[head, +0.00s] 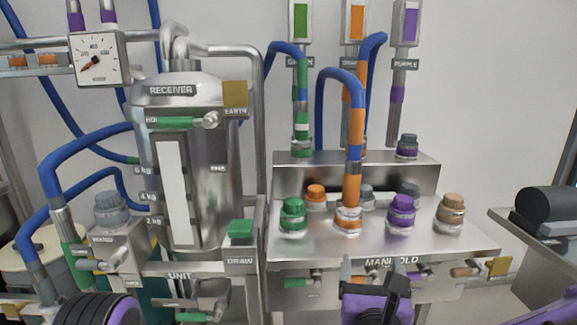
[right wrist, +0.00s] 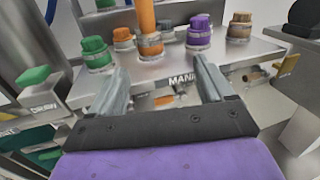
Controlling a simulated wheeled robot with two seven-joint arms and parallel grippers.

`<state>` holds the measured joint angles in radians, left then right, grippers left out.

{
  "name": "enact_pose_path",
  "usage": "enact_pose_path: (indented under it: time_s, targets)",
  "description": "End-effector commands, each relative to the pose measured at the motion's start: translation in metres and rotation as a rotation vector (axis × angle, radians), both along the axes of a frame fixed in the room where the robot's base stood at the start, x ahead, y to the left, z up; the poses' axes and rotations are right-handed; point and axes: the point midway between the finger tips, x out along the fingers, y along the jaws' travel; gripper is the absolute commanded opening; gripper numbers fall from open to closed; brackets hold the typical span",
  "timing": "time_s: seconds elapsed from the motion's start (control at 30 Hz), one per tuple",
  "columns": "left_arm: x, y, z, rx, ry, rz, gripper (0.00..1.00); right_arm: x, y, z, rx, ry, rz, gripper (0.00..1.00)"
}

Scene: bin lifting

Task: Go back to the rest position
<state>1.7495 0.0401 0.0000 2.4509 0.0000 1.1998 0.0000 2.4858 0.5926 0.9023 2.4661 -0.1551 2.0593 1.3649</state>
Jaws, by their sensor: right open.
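My right gripper (head: 374,270) is at the bottom of the head view, in front of the steel manifold (head: 330,240). In the right wrist view its two grey fingers (right wrist: 158,65) stand wide apart with nothing between them. The fingers point toward the manifold's front edge and label. I cannot tell how close they are to it. A black and purple part of my left arm (head: 100,312) shows at the bottom left of the head view. The left gripper itself is out of frame.
The manifold carries a green cap (head: 292,215), a purple cap (head: 401,210), a tan cap (head: 450,208) and an orange-banded blue hose (head: 354,150). The receiver tank (head: 215,170) stands left. A green DRAW button (head: 241,229) is between. A grey shelf (head: 515,228) juts in at right.

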Motion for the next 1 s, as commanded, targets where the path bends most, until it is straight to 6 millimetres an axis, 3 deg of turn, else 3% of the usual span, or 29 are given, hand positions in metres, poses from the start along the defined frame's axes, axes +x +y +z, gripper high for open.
enact_pose_path:
  time_s: [0.27, 0.37, 0.43, 0.57, 0.67, 0.73, 0.87, 0.9, 1.0]
  targets:
    - [0.001, 0.0, 0.0, 0.0, -0.002, 0.0, 0.81, 0.006, 0.019, -0.005, -0.316, 0.064, 0.093, 0.81]
    - [0.001, 0.0, 0.001, 0.0, -0.001, 0.0, 0.81, 0.01, 0.022, -0.02, -0.517, 0.115, 0.137, 0.81]
    - [0.001, 0.0, 0.003, 0.0, -0.001, 0.0, 0.81, 0.012, 0.024, -0.04, -0.697, 0.175, 0.181, 0.81]
    - [0.001, 0.0, 0.01, 0.0, -0.001, 0.0, 0.81, 0.011, 0.022, -0.098, -1.063, 0.321, 0.303, 0.81]
    - [0.0, 0.0, 0.017, 0.0, -0.001, 0.0, 0.81, 0.0, 0.014, -0.154, -1.345, 0.449, 0.438, 0.81]
    - [0.0, 0.0, 0.025, 0.0, -0.001, 0.0, 0.81, -0.018, 0.0, -0.203, -1.559, 0.555, 0.576, 0.81]
    - [0.0, 0.0, 0.042, 0.0, -0.001, 0.0, 0.81, -0.079, -0.042, -0.292, -1.93, 0.748, 0.922, 0.81]
    - [0.0, 0.0, 0.047, 0.0, -0.001, 0.0, 0.81, -0.103, -0.059, -0.314, -2.016, 0.803, 1.037, 0.81]
    - [0.0, 0.0, 0.059, 0.0, -0.001, 0.0, 0.81, -0.164, -0.104, -0.352, -2.154, 0.928, 1.295, 0.81]
